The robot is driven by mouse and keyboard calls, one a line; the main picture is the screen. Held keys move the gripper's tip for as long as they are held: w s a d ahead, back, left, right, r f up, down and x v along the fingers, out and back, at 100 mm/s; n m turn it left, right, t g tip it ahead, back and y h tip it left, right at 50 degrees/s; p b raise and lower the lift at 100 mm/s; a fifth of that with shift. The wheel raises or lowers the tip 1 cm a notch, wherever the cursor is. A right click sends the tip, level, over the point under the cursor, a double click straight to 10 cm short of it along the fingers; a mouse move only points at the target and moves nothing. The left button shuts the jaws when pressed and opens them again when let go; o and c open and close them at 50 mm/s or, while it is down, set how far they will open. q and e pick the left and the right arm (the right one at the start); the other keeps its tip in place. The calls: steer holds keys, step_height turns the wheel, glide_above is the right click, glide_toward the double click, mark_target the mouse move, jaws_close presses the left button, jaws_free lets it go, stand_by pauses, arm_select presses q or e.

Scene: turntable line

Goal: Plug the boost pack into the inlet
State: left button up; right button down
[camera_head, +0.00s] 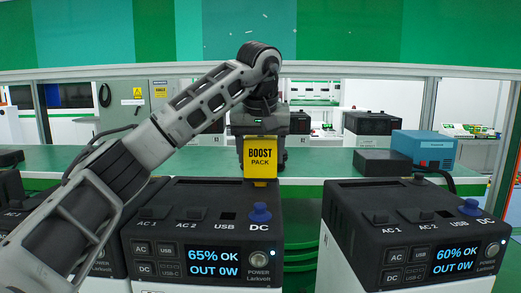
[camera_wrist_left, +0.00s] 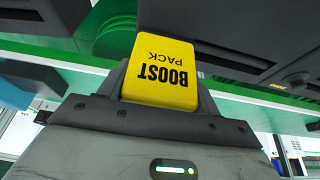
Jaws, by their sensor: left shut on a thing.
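The boost pack (camera_head: 261,156) is a yellow block with black lettering, hanging upright in the head view. My left gripper (camera_head: 262,137) is shut on it from above and holds it over the back edge of the middle power station (camera_head: 190,217). The pack also shows in the left wrist view (camera_wrist_left: 163,72) between the dark fingers (camera_wrist_left: 150,95). The station has a dark slot along its top back, labelled AC, USB and DC ports, and a blue DC knob (camera_head: 260,212). Which opening is the inlet, and whether the pack touches the station, I cannot tell. My right gripper is not in view.
Another power station (camera_head: 400,220) stands to the right, its screen reading 60% OK. A further one is partly hidden behind my left arm. A green bench (camera_head: 320,164) behind bears a blue box (camera_head: 423,147) and a dark box (camera_head: 382,162). A gap separates the front stations.

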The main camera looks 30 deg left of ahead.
arm_select(q)
steer(key=shift+f, duration=0.1)
steer(key=o, duration=1.7)
steer(key=shift+f, duration=0.25)
steer(key=shift+s+d+r, duration=0.1)
steer(key=shift+r, duration=0.25)
steer(key=v, duration=1.5)
steer(key=shift+s+r, duration=0.15)
steer(key=shift+r, duration=0.1)
